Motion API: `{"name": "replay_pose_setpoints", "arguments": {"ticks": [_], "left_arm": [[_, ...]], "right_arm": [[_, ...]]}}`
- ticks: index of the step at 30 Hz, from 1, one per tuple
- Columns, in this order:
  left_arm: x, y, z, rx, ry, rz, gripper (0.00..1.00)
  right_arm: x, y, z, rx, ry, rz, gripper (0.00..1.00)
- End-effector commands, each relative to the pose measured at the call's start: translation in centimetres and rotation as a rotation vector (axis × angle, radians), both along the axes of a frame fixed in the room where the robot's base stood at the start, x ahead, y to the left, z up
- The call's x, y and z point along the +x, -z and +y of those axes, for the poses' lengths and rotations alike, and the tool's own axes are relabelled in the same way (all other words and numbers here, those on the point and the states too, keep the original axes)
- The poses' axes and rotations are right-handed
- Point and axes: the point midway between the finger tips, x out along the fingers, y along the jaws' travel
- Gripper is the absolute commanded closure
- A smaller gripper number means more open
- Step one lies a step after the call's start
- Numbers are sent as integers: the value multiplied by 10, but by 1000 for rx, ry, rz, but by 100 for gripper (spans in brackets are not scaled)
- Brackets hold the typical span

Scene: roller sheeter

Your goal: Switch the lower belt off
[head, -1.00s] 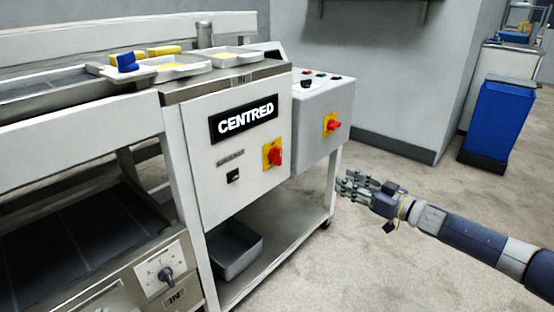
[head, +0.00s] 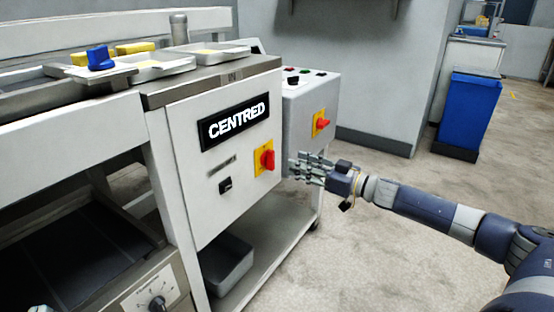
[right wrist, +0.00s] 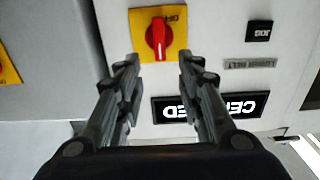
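The front panel (head: 190,140) of the sheeter carries a red rotary switch (head: 266,160) on a yellow plate. It also shows in the right wrist view (right wrist: 158,38), its handle roughly upright there. A second red switch (head: 321,123) on yellow sits on the grey side box. The lower belt (head: 80,262) is dark, at the lower left. My right gripper (head: 298,168) is open and empty, just right of the front panel's switch. In the right wrist view its fingers (right wrist: 158,62) stand apart either side of that switch; contact is not visible. My left gripper is not in view.
A lit CENTRED sign (head: 236,122) and a small black switch (head: 225,185) are on the same panel. A grey bin (head: 228,265) sits on the lower shelf. A dial (head: 156,303) is at the lower left. A blue bin (head: 467,112) stands on open floor behind.

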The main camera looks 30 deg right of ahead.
Motion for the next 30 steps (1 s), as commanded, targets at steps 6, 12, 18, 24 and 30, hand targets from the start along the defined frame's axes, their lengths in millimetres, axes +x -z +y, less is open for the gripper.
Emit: {"name": "replay_pose_setpoints", "arguments": {"ticks": [6, 12, 18, 24, 30], "left_arm": [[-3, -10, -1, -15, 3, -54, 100], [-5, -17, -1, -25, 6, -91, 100], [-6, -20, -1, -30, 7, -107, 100], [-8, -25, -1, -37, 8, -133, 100], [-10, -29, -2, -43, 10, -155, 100]], "right_arm": [[16, -1, 6, 3, 1, -4, 66], [32, -1, 13, 2, 1, -4, 66], [50, -1, 20, 2, 1, -4, 66], [67, 0, 27, 1, 0, -3, 66], [76, -1, 31, -1, 0, -1, 66]]}}
